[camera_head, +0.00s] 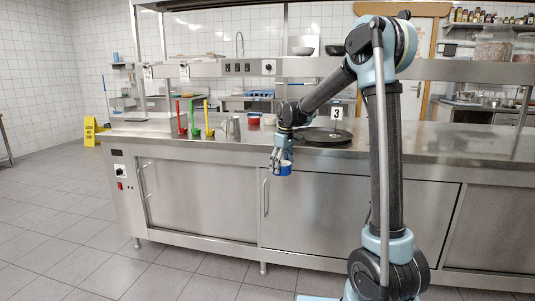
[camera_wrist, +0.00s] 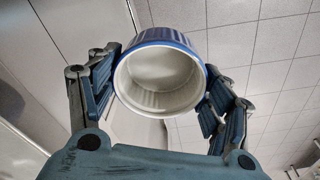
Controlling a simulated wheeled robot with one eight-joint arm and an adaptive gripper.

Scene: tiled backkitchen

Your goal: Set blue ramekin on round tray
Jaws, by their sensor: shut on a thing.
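The blue ramekin (camera_wrist: 160,70), white inside with a ribbed wall, is held between the two fingers of my gripper (camera_wrist: 162,88) in the wrist view. In the head view the ramekin (camera_head: 282,169) hangs in my gripper (camera_head: 283,157) in front of the steel counter, below the level of its top. The round tray (camera_head: 323,137) is dark and lies flat on the counter top, up and to the right of my gripper. Its left edge is partly hidden by my arm.
On the steel counter (camera_head: 420,148) left of the tray stand red, green and yellow utensils (camera_head: 194,118), a metal jug (camera_head: 232,127) and a red container (camera_head: 254,118). A number 3 sign (camera_head: 336,113) stands behind the tray. The counter right of my arm is clear.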

